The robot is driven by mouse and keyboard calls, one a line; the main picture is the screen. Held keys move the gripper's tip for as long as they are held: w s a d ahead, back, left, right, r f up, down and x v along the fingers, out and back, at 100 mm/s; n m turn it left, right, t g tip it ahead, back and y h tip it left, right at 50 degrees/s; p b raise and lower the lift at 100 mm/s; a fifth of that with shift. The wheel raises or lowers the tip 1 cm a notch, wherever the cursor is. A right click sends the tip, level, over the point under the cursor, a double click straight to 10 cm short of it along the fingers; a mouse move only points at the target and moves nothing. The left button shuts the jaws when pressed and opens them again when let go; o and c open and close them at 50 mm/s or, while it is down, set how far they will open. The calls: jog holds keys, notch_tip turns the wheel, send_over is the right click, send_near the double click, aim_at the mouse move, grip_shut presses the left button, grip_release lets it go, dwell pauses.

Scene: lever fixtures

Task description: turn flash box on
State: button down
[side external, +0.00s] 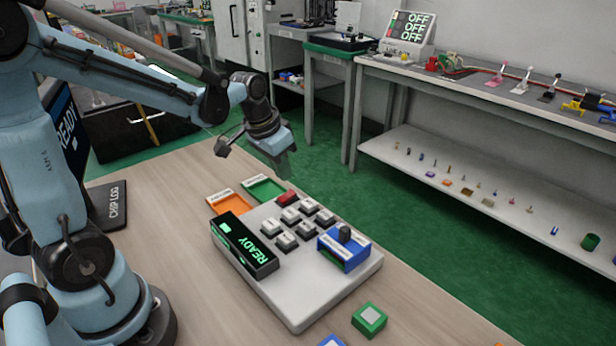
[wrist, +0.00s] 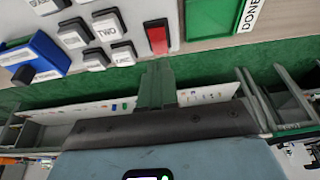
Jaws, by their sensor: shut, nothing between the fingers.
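No fixture carries a readable "flash box" label. On the long bench at the back right, a sign box (side external: 408,30) shows OFF on several lines. Beside it on that bench are a pink lever (side external: 498,74), a white lever (side external: 523,82), a black lever (side external: 549,92) and a blue and yellow lever fixture (side external: 585,103). My gripper (side external: 285,168) is shut and empty, pointing down above the far edge of the near table, just behind the keypad. In the wrist view its shut fingers (wrist: 156,85) are just below the red key (wrist: 157,38) in the picture.
The keypad panel (side external: 325,285) has several grey keys, a READY display (side external: 244,245) and a blue block (side external: 344,250) with a dark knob. Orange tray (side external: 224,203) and green tray (side external: 262,188) lie behind it. A green block (side external: 369,319) lies in front. Green floor separates table and bench.

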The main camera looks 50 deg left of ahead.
jog(key=s+r, duration=0.5)
jog(key=r, duration=0.3)
jog(key=shift+s, duration=0.2)
jog(key=s+d+f+t, duration=0.3)
jog(key=d+f, duration=0.1)
jog(key=d, duration=0.3)
jog(key=shift+s+d+t, duration=0.25)
jog(key=shift+d+t, duration=0.05)
jog(key=shift+d, duration=0.05)
